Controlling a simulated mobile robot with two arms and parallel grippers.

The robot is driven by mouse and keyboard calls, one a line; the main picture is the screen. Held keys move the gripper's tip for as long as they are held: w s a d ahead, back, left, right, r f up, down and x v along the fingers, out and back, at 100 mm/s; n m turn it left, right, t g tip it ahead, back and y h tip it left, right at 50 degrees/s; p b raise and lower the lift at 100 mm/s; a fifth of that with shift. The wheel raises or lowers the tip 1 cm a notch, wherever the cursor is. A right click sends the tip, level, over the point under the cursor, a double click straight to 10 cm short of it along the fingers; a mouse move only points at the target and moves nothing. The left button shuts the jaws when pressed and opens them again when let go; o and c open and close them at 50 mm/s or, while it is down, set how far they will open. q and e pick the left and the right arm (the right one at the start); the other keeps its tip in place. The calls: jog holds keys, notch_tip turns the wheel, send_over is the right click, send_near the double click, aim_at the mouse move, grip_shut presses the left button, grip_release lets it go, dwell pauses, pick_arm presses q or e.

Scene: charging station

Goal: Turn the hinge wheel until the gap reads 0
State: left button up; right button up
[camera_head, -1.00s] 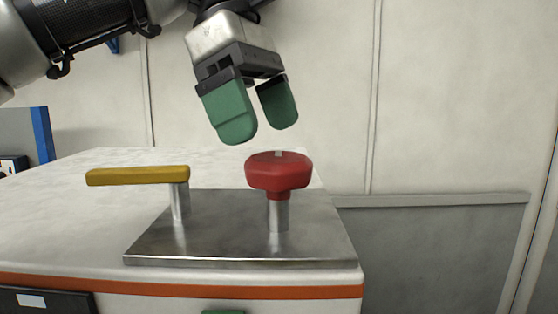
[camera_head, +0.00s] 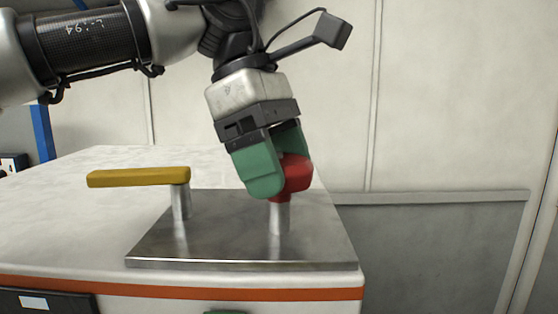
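A red knob (camera_head: 298,178) stands on a short metal post on a steel plate; it is the most wheel-like thing in view. My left gripper (camera_head: 277,172) reaches down over it from above, tilted. One green finger covers the knob's left front side, and the other is mostly hidden behind the knob. I cannot tell whether the fingers press on it. No gap reading is visible. Only a green sliver, apparently a fingertip of my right gripper (camera_head: 226,312), shows at the bottom edge.
A yellow lever handle (camera_head: 138,177) on its own post stands left of the knob. Both posts rise from the steel plate (camera_head: 185,248) on a white cabinet top (camera_head: 60,220) with an orange edge stripe. A pale wall is behind; open space lies right of the cabinet.

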pick_arm(q)
jog(key=shift+c, duration=0.9)
